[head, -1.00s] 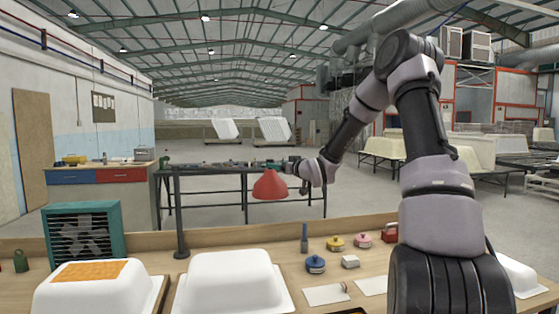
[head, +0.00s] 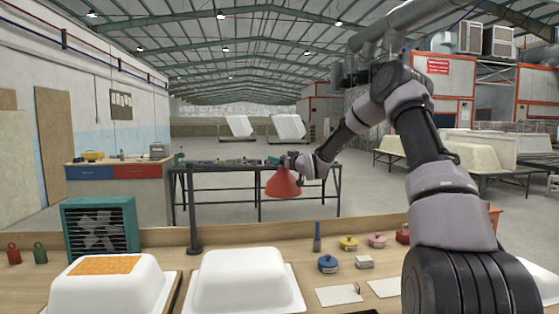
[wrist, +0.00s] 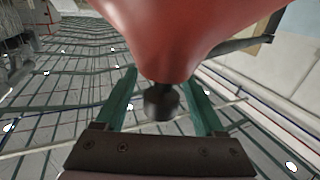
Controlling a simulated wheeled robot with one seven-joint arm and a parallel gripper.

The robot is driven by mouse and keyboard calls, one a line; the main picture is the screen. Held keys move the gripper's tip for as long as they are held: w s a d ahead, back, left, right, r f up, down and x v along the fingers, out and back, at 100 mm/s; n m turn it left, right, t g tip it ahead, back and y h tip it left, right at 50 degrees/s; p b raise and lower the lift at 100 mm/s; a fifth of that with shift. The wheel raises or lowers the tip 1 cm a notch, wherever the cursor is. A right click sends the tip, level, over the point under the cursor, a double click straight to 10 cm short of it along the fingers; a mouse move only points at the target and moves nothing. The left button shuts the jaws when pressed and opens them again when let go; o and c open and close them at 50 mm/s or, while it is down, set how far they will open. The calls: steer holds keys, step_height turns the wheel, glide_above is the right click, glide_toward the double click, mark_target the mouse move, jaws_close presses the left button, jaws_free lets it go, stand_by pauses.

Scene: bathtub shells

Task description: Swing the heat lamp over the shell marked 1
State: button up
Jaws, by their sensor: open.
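The heat lamp has a red cone shade (head: 283,184) hanging from an arm on a dark upright post (head: 194,215). In the head view the shade appears beyond and right of the middle white shell (head: 243,282). My gripper (head: 289,162) is at the top of the lamp. In the wrist view its green fingers (wrist: 161,100) are open, on either side of a dark knob (wrist: 160,103) by the red shade (wrist: 180,35). I cannot tell whether they touch it. The left shell (head: 75,296) has an orange patch on top. I can read no number on any shell.
A teal fan box (head: 99,228) stands behind the left shell. A blue pot (head: 328,263), yellow pot (head: 348,243), pink pot (head: 377,240) and white block (head: 365,262) sit right of the middle shell. My arm hides much of the bench's right side.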

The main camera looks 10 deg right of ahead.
jaws_close()
stand_by(1.4)
